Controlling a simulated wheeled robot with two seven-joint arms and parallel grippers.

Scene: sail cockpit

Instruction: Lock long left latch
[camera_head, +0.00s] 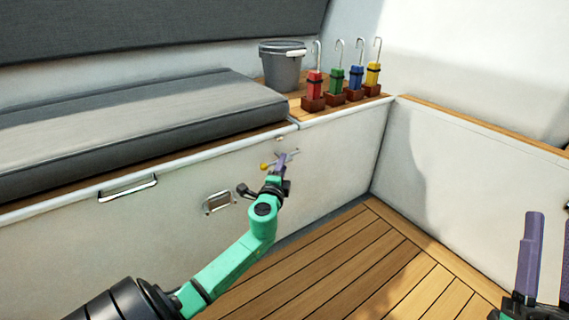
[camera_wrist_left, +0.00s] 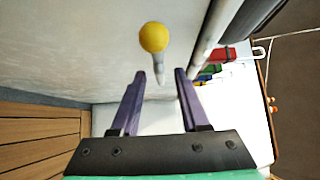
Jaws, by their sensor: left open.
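The latch shows as a yellow ball knob (camera_head: 265,166) on a thin metal stem, on the white bench front below the seat edge. In the left wrist view the yellow knob (camera_wrist_left: 153,37) lies just beyond the fingertips, with its stem (camera_wrist_left: 158,68) pointing back between them. My left gripper (camera_head: 288,158) is open, close to the bench front at the latch. Its two purple fingers (camera_wrist_left: 160,76) stand either side of the stem's line; I cannot tell whether they touch it. My right gripper (camera_head: 548,250) is open and empty at the right edge, away from the bench.
A metal handle (camera_head: 128,188) and a recessed metal fitting (camera_head: 218,202) are on the bench front. A grey cushion (camera_head: 130,120) lies on the bench. A grey bucket (camera_head: 282,68) and several coloured hooked blocks (camera_head: 314,86) stand at the corner. The wooden floor (camera_head: 350,265) is clear.

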